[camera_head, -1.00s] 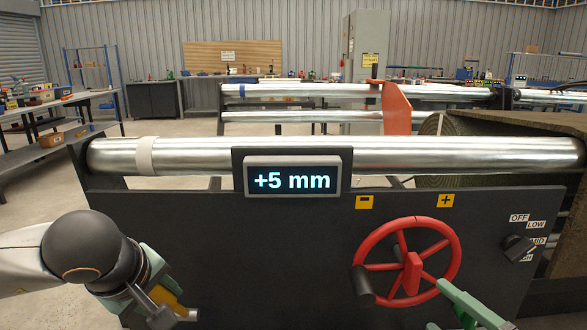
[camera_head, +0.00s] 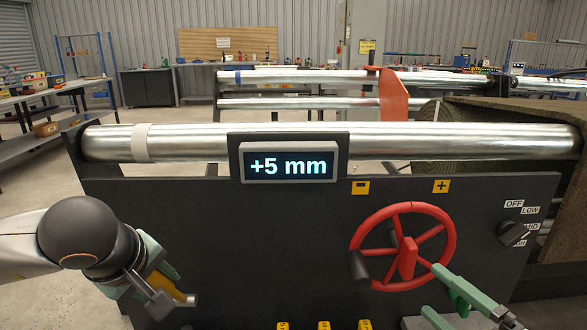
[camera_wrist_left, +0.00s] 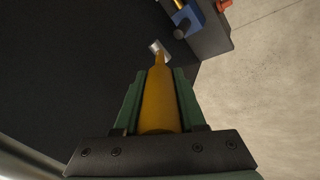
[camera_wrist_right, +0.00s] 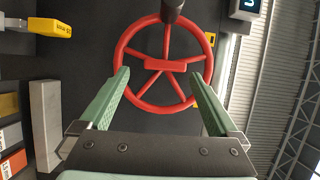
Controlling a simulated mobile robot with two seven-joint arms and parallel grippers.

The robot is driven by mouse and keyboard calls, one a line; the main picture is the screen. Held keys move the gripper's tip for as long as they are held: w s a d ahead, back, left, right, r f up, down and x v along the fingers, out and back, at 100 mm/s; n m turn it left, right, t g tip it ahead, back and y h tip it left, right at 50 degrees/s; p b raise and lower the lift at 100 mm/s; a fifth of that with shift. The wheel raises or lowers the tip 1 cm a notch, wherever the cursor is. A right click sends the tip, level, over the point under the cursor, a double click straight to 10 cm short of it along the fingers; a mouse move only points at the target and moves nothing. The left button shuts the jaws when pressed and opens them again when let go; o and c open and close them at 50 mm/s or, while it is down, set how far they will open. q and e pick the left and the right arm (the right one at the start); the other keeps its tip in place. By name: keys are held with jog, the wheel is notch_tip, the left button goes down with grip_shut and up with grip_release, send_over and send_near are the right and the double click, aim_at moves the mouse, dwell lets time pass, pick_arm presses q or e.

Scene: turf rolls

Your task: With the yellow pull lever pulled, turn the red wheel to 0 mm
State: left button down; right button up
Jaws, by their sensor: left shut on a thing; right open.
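The display (camera_head: 288,166) on the black panel (camera_head: 215,220) reads +5 mm. The red wheel (camera_head: 406,257) has a dark handle knob (camera_head: 358,265) at its left side in the head view. My left gripper (camera_head: 172,290) is shut on the yellow pull lever (camera_head: 185,298) at the panel's left side. In the left wrist view the lever (camera_wrist_left: 160,100) lies between the fingers. My right gripper (camera_head: 440,290) is open at the wheel's lower right. In the right wrist view the wheel (camera_wrist_right: 165,65) sits beyond the open fingers, with nothing between them.
Yellow minus (camera_head: 360,188) and plus (camera_head: 441,186) labels sit above the wheel. A dark selector knob (camera_head: 513,234) is to its right. Yellow-topped parts (camera_head: 323,325) show at the bottom edge. A steel roller (camera_head: 350,142) runs along the panel's top.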

jog(key=shift+c, duration=1.4)
jog(key=shift+w+a+r, duration=0.1)
jog(key=shift+a+r, duration=0.05)
jog(key=shift+r, duration=0.05)
jog(key=shift+c, duration=0.8)
jog(key=a+r+n+y, duration=0.1)
jog(key=a+r+y, duration=0.1)
jog(key=w+a+r+n+g+y, duration=0.1)
jog(key=a+r+y, duration=0.1)
jog(key=a+r+n+g+y, duration=0.1)
jog(key=a+r, duration=0.1)
jog(key=r, duration=0.1)
jog(key=shift+w+a+n+y, duration=0.15)
jog(key=shift+w+n+y, duration=0.25)
jog(key=shift+c, duration=1)
jog(key=s+a+r+n+g+y, duration=0.1)
jog(key=a+r+n+g+y, duration=0.2)
jog(key=a+r+n+g, duration=0.4)
jog(key=n+g+h, duration=0.2)
jog(key=g+h, duration=0.1)
jog(key=h, duration=1.3)
send_near(408, 261)
jog(key=x, duration=1.1)
jog(key=shift+w+d+f, duration=0.1)
jog(key=shift+w+d, duration=0.3)
jog(key=shift+w, duration=0.05)
jog(key=shift+c, duration=0.3)
